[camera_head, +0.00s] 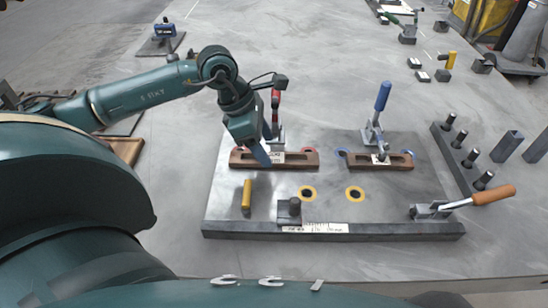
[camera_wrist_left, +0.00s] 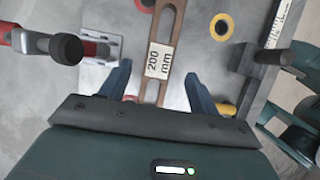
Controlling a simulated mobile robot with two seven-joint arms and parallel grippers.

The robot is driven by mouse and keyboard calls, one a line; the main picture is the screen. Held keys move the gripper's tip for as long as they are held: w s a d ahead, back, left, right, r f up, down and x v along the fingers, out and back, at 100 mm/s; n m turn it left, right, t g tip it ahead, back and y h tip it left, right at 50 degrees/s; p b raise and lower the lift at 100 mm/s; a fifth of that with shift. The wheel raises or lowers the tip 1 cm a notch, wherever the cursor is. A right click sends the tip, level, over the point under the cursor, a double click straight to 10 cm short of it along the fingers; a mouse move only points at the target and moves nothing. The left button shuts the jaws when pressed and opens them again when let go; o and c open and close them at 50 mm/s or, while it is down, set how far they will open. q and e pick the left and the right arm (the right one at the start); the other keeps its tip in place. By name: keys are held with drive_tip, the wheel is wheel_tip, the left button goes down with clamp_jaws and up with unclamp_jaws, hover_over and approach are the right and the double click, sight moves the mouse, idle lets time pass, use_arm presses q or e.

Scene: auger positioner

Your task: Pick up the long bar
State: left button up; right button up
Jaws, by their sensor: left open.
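The long bar (camera_head: 303,159) is a brown slotted bar lying on the left part of a grey metal plate (camera_head: 230,220). In the left wrist view the bar (camera_wrist_left: 174,22) runs away between my fingers and bears a white "200 mm" label (camera_wrist_left: 158,60). My left gripper (camera_head: 264,156) is open over the bar and hides part of it in the head view. In the left wrist view its blue fingers (camera_wrist_left: 157,72) stand on either side of the bar with gaps. Contact is not visible. My right gripper is not in view.
A red-handled clamp (camera_head: 276,100) stands just behind the bar. A shorter brown bar (camera_head: 400,162) with a blue-handled clamp (camera_head: 383,97) is to the right. A yellow pin (camera_head: 246,195), a dark block (camera_head: 289,208) and an orange-handled clamp (camera_head: 490,195) stand nearer the front.

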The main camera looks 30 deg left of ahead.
sight(274, 160)
use_arm(q)
drive_tip(key=shift+x, duration=1.4)
drive_tip(key=shift+w+a, duration=0.1)
drive_tip(key=shift+c, duration=0.3)
clamp_jaws()
drive_tip(key=shift+r, duration=0.1)
